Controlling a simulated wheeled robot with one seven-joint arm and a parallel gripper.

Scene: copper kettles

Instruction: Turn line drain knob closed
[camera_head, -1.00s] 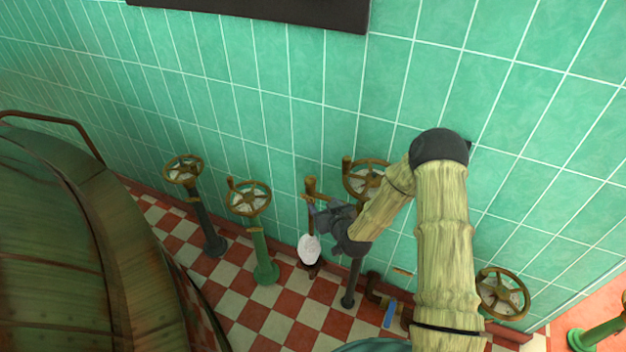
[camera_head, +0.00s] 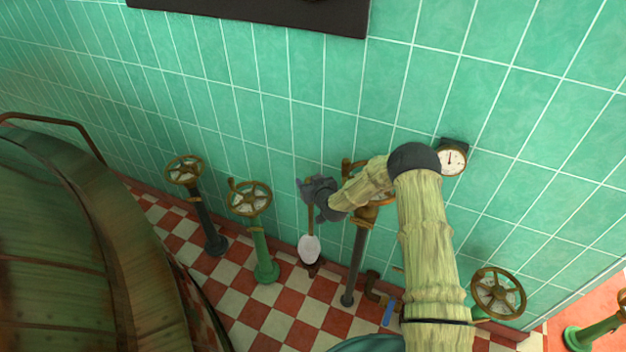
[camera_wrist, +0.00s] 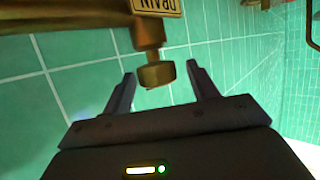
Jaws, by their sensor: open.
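The brass drain knob (camera_wrist: 157,74) shows in the wrist view on a short stem below a plate reading DRAIN (camera_wrist: 157,6), upside down in the picture. My gripper (camera_wrist: 160,72) is open, with one finger on each side of the knob. Gaps show between the knob and both fingers, so it is not gripped. In the head view my gripper (camera_head: 307,187) is at the top of a thin brass upright (camera_head: 310,222) near the tiled wall, and it hides the knob there.
Valve wheels on posts stand left of my gripper, a green one (camera_head: 249,198) and a dark one (camera_head: 184,170). Another wheel (camera_head: 379,195) is partly behind my arm. A gauge (camera_head: 452,160) is on the wall. A large copper kettle (camera_head: 70,240) fills the left side.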

